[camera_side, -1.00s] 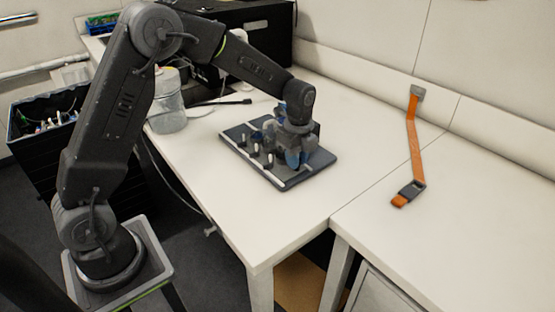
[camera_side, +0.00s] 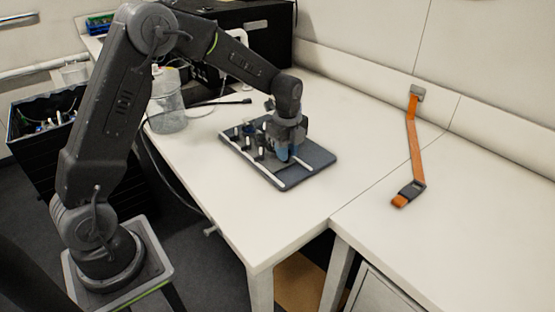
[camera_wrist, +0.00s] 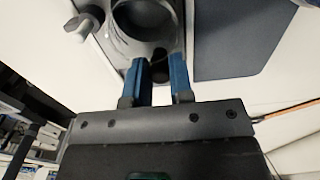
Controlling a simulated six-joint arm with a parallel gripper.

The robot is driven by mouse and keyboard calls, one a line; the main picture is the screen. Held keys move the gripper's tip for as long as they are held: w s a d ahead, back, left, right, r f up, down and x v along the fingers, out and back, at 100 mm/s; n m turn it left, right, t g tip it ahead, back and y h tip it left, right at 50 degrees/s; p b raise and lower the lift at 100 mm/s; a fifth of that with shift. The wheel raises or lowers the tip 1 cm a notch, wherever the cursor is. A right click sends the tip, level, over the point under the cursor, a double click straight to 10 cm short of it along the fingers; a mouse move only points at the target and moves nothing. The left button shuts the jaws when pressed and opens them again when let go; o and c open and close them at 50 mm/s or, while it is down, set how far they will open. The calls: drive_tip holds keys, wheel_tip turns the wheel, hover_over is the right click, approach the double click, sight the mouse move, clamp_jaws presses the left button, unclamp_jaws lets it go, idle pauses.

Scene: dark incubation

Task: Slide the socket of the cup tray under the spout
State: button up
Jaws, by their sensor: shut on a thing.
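In the wrist view the cup tray is a grey part (camera_wrist: 119,45) with a dark round socket (camera_wrist: 145,18), cut off by the top edge. My gripper (camera_wrist: 160,72) has its two blue fingers closed around a small dark piece at the tray's near end. In the side view my gripper (camera_side: 285,155) points down, low over a dark flat board (camera_side: 310,160) on the bench. The gripper hides most of the tray there. I cannot make out the spout clearly in either view.
Several small white-topped pegs and a white strip (camera_side: 265,172) are on the board's left part. An orange strap (camera_side: 413,145) lies right. The bench front right of the board is clear.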

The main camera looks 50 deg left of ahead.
drive_tip(key=shift+a, duration=0.1)
drive_tip(key=shift+a, duration=1.95)
drive_tip(key=o, duration=0.5)
drive_tip(key=shift+d, duration=3.05)
